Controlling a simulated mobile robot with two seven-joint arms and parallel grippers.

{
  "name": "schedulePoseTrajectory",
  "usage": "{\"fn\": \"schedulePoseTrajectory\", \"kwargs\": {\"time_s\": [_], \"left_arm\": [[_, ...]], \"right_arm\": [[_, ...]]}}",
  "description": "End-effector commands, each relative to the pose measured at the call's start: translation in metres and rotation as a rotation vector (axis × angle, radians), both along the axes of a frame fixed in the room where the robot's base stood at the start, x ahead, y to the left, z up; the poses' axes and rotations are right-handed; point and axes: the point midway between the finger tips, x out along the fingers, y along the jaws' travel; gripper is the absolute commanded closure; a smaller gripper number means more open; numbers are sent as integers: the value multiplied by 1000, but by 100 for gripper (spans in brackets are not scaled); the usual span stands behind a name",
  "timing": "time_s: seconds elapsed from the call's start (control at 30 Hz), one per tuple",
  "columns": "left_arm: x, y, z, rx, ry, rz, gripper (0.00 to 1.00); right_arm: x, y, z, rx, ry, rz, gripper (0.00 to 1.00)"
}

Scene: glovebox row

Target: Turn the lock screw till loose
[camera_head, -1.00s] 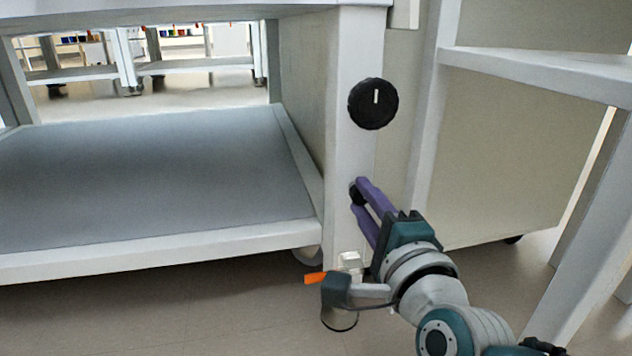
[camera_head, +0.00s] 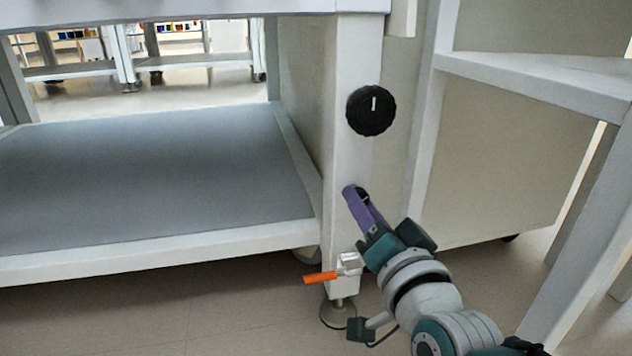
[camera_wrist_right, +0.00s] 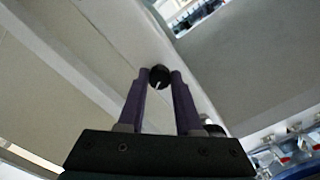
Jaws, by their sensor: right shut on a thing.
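The lock screw, a small black knob with a pale mark (camera_wrist_right: 159,76), sits low on the front of the pale post. In the right wrist view it is between the two purple fingertips. My right gripper (camera_head: 355,191) is shut on it, and it also shows in the right wrist view (camera_wrist_right: 159,80). In the head view the fingers mostly hide the lock screw. A larger black knob with a white pointer line (camera_head: 371,110) is on the same post (camera_head: 345,150), above the gripper and apart from it. My left gripper is not in view.
A lever with an orange handle (camera_head: 320,278) sticks out left at the post's foot, just below my gripper. A grey lower shelf (camera_head: 150,185) lies to the left. A white frame with a shelf (camera_head: 540,72) stands on the right.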

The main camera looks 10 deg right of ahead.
Motion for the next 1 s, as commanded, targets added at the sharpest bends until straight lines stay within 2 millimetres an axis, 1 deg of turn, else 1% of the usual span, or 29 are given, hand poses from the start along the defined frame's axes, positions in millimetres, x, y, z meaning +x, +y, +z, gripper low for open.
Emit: {"fn": "schedulePoseTrajectory", "kwargs": {"time_s": [0.03, 0.7, 1.0], "left_arm": [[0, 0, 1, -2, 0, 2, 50], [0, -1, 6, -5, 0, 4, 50], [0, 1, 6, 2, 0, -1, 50]], "right_arm": [[0, 0, 2, -43, -5, -1, 100], [1, -1, 2, -672, -29, -1, 100], [1, -1, 3, -887, -38, -3, 100]]}}
